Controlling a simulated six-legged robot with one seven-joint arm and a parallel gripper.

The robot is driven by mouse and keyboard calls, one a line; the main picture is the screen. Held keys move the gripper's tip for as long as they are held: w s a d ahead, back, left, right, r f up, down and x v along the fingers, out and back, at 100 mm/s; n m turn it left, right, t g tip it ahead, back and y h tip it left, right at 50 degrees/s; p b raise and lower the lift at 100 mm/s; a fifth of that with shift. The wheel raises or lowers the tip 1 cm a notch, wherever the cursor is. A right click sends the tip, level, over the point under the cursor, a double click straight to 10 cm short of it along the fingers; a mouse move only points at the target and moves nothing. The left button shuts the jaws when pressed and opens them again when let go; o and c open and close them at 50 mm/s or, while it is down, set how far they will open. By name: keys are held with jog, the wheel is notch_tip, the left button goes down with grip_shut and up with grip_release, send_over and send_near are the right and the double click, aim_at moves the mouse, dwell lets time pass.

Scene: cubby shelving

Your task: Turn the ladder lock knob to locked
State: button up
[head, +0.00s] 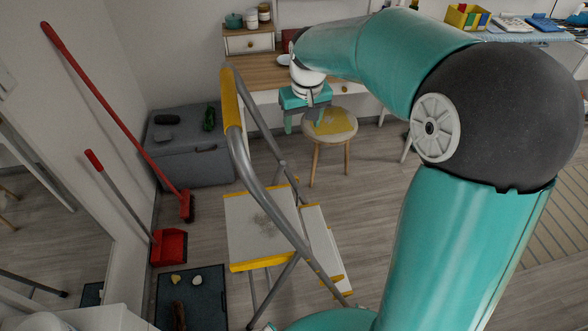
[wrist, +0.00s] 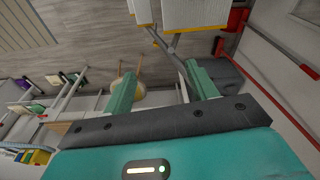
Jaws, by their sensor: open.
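The step ladder (head: 262,190) stands open in the head view, with grey tube legs, a yellow hand grip and pale treads with yellow edges. Its treads also show upside down at the top of the wrist view (wrist: 195,14). A small yellow part (head: 296,180) sits on the ladder's side frame; I cannot tell whether it is the lock knob, or how it is turned. My gripper (head: 303,120) is open and empty, in the air above and beyond the ladder's treads. In the wrist view its two green fingers (wrist: 160,72) are wide apart, with nothing between them.
A round stool (head: 330,125) and a desk (head: 258,72) stand behind my gripper. A grey storage box (head: 188,150), red broom (head: 115,110) and red dustpan (head: 170,247) are at the left. A dark mat (head: 205,300) lies at front left.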

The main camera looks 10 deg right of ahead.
jog(key=w+d+f+g+y, duration=0.1)
jog(key=w+d+f+y, duration=0.15)
jog(key=w+f, duration=1.05)
jog(key=m+y, duration=0.3)
jog(key=y, duration=0.1)
send_near(296, 177)
jog(key=x, duration=1)
jog(key=shift+d+f, duration=0.1)
jog(key=shift+f, duration=0.15)
jog(key=shift+c, duration=0.5)
grip_shut()
